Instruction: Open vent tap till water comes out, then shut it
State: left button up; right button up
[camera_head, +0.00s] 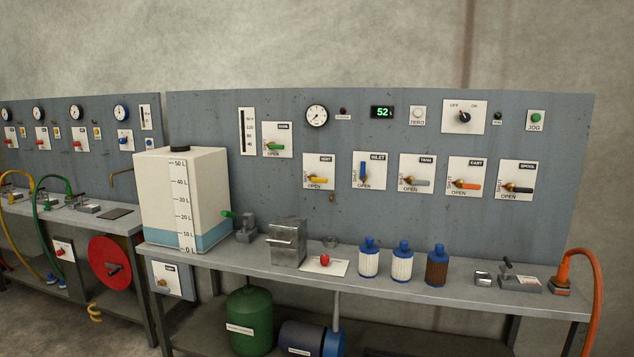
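The vent tap (318,180) is a yellow lever on a white plate labelled VENT, at the middle of the grey panel. Its lever lies about level, pointing right from a brass pivot. The word OPEN is under it, and small upright lettering is at the plate's left edge. A small brass spout (332,198) sticks out of the panel just below the plate. I see no water at it, though it is small in this view. A clear cup-like thing (330,242) stands on the bench below. Neither of my grippers is in view.
A white water tank (185,190) stands left on the bench (445,291). A metal box (288,245) and several blue-capped filters stand below the levers.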

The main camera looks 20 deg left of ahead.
aim_at(313, 177)
jog(key=i+j+z, duration=0.1)
jog(key=i, duration=0.35)
jog(key=i+j+z, duration=0.15)
jog(key=i+j, duration=0.2)
jog(key=i, duration=0.05)
